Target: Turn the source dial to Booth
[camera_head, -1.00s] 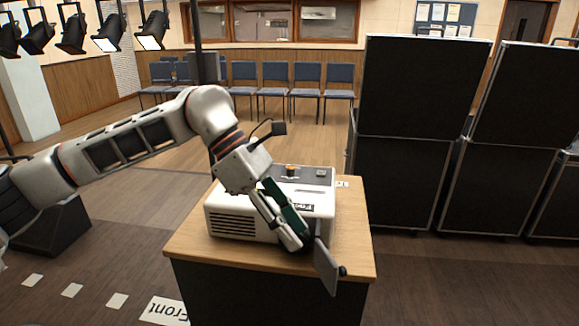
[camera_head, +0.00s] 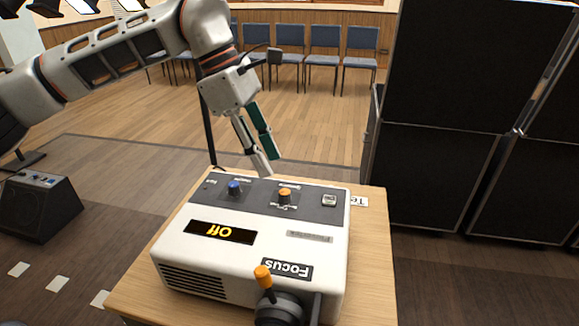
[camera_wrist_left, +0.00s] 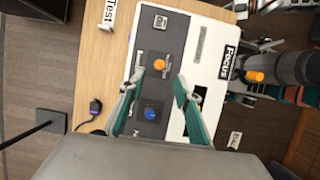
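A white control box (camera_head: 190,265) has a dark panel along its far edge, with an orange dial (camera_head: 285,196) and a blue dial (camera_head: 235,187). Their small labels are too fine to read, so I cannot tell which is the source dial. My left gripper (camera_head: 270,166) points down by the panel's far edge, near the orange dial. In the left wrist view, its two green-backed fingers (camera_wrist_left: 157,80) are spread and empty. The blue dial (camera_wrist_left: 152,112) appears between them, and the orange dial (camera_wrist_left: 160,63) just beyond their tips. My right gripper is not in view.
The box stands on a wooden-topped stand (camera_head: 372,265). Tall black cases (camera_head: 440,180) stand right. A dark floor unit (camera_head: 38,208) stands left.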

